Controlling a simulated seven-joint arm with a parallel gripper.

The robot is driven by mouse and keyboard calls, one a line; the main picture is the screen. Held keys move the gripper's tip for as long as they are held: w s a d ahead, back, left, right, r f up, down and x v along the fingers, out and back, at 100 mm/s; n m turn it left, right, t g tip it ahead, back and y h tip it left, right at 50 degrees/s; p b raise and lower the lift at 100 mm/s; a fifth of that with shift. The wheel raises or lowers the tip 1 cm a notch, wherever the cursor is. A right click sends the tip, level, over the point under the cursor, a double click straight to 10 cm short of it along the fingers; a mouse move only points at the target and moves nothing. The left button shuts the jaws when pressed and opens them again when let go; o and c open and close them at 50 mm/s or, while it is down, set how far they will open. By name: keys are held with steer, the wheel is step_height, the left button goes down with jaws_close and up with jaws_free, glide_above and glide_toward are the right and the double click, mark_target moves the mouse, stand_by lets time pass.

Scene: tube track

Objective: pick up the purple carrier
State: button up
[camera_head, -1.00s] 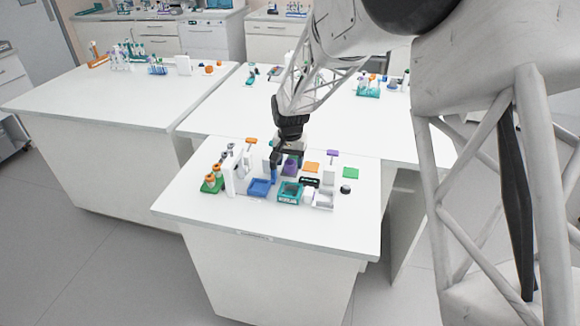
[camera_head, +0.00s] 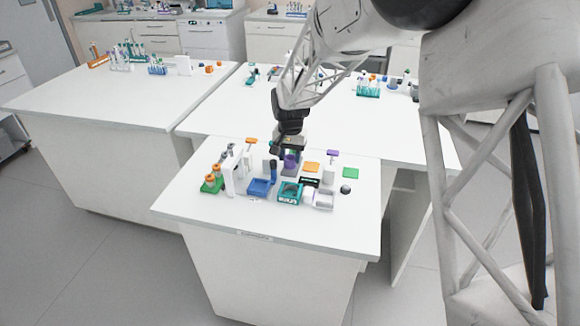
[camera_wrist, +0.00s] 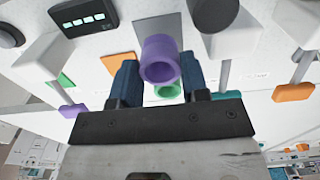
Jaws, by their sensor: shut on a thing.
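The purple carrier (camera_head: 291,161) is a short hollow cylinder. In the wrist view the carrier (camera_wrist: 160,60) sits between the two dark blue fingers of my gripper (camera_wrist: 158,76), its open round end facing the camera. My gripper (camera_head: 290,147) is shut on it, at the back middle of the near table's cluster. A green ring (camera_wrist: 168,91) shows just beside the carrier in the wrist view. A grey patch (camera_wrist: 150,30) lies beyond the carrier. I cannot tell how far the carrier is from the table top.
A blue tray (camera_head: 259,188), a teal box (camera_head: 290,193) and a black device (camera_head: 310,182) stand in front. White posts (camera_head: 231,176) and a green rack (camera_head: 212,186) are at left. Orange (camera_head: 312,167) and green (camera_head: 351,173) pads lie at right. The table's front is clear.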

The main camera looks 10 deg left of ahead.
steer(key=shift+r, duration=1.8)
steer(key=shift+d, duration=0.15)
